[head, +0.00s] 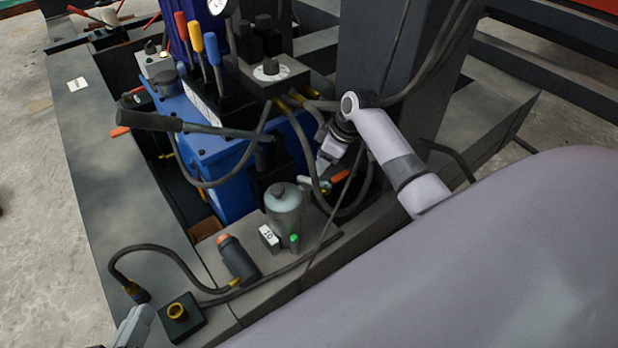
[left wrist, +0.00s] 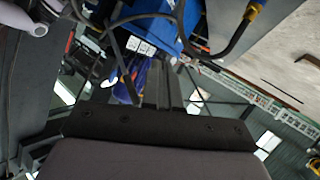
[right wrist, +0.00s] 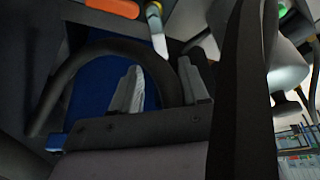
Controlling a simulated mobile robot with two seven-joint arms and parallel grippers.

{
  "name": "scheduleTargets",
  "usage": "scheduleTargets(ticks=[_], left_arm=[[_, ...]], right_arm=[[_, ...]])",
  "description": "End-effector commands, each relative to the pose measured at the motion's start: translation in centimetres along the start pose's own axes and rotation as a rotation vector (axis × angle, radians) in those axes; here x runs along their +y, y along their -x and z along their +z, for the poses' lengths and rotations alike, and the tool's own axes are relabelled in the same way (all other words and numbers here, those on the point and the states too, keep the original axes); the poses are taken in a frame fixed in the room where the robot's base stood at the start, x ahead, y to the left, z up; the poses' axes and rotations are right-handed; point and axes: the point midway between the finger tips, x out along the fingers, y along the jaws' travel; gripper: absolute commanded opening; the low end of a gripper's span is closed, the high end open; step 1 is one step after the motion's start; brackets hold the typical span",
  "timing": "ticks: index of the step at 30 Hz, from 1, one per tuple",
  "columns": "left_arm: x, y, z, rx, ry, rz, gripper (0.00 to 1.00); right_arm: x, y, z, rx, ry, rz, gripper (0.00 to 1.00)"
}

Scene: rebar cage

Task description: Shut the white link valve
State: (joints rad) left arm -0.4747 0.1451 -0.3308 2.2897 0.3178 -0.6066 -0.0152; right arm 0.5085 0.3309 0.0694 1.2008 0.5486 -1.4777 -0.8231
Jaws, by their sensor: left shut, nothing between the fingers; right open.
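A small valve fitting with an orange lever (head: 340,177) and a whitish lever (head: 308,181) sits low behind the grey-green canister (head: 285,205) in the head view. I cannot tell for sure which part is the white link valve. In the right wrist view the orange lever (right wrist: 112,8) and a pale lever (right wrist: 157,32) show at the top, just beyond my fingers. My right gripper (head: 325,160) is open and empty, close above the fitting; its fingers (right wrist: 163,88) stand apart. My left gripper (head: 133,328) is shut and empty at the lower left; its fingers (left wrist: 158,85) are together.
A blue pump unit (head: 215,150) with coloured levers and a long black handle (head: 150,122) stands left of my right gripper. Black hoses (head: 318,180) loop closely around the fitting. A grey column (head: 385,65) rises behind. A black box with a yellow socket (head: 180,315) is near my left gripper.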

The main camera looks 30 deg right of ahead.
Motion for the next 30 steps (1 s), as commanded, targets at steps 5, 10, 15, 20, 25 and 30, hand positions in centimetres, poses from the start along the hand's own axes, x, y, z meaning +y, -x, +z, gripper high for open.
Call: scheduleTargets(ticks=[5,10,15,20,25,30], left_arm=[[-0.7,0.1,0.6,0.033,-0.043,-0.014,0.00],[-1.4,0.7,0.6,0.071,-0.107,-0.045,0.00],[-1.7,1.1,0.4,0.094,-0.145,-0.061,0.00],[-1.7,1.2,0.2,0.099,-0.155,-0.066,0.00],[-1.7,1.2,0.2,0.099,-0.155,-0.066,0.00],[-1.7,1.2,0.2,0.099,-0.155,-0.065,0.00]], right_arm=[[-0.1,-3.1,0.2,-0.001,-0.001,0.000,0.45],[0.0,-5.3,0.2,-0.002,-0.002,0.002,0.45],[0.0,-6.3,0.1,-0.001,-0.001,0.003,0.45],[0.0,-6.5,0.0,-0.002,0.000,0.004,0.45],[0.0,-6.4,0.0,-0.002,-0.001,0.004,0.41],[0.0,-6.4,0.1,-0.002,-0.001,0.004,0.00]])
